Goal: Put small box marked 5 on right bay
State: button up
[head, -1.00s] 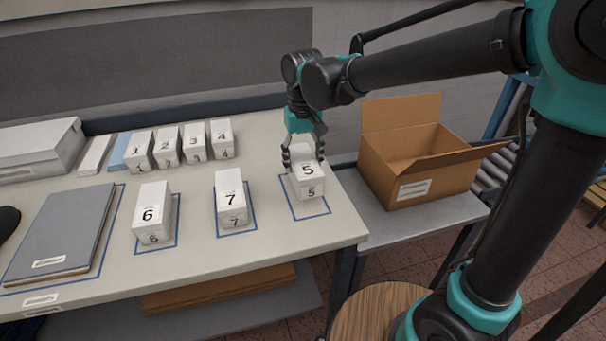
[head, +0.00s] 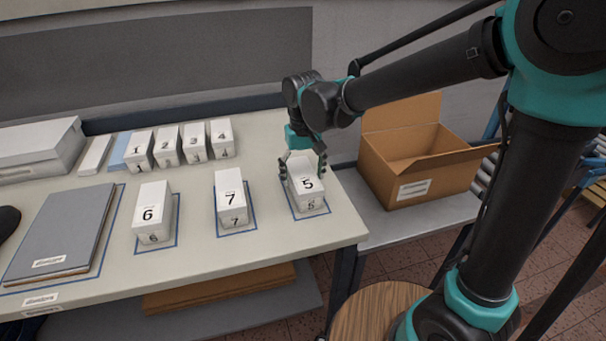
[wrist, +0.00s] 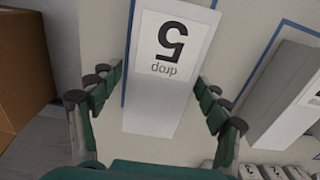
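The small white box marked 5 (head: 305,184) stands in the right bay (head: 298,217), a blue-outlined rectangle near the table's right edge. My gripper (head: 303,166) is above it with the fingers spread, one on each side of the box. In the wrist view, the box (wrist: 168,58) shows its 5 upside down, and gaps show between it and both fingers of my gripper (wrist: 157,82). The blue outline shows along both sides of the box there. The box looks upright and roughly in line with the outline.
Boxes marked 7 (head: 230,197) and 6 (head: 152,212) stand in outlined bays to the left. Boxes marked 1 to 4 (head: 168,146) line up behind. A grey folder (head: 62,230) lies at left. An open cardboard box (head: 420,170) stands on a lower surface at right.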

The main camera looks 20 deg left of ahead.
aim_at(304, 174)
jog(key=shift+r, duration=0.1)
notch_tip(304, 174, up, 12)
dwell(0.7)
jog(key=shift+d, duration=0.1)
jog(key=w+d+f+m+t, duration=0.15)
jog(key=d+f, duration=0.35)
jog(key=d, duration=0.5)
jog(key=w+d+f+m, duration=0.2)
jog(key=d+f, duration=0.3)
jog(key=d, duration=0.5)
jog(key=s+d+f+m+t, duration=0.1)
jog(key=s+d+f, duration=0.3)
jog(key=d, duration=0.4)
jog(key=s+d+f+m+t, duration=0.1)
jog(key=s+d+f+m, duration=0.1)
jog(key=s+d+f, duration=0.2)
jog(key=d+f, duration=0.3)
jog(key=d, duration=0.1)
jog(key=shift+d+t, duration=0.3)
jog(key=shift+t, duration=0.05)
jog(key=shift+w, duration=0.1)
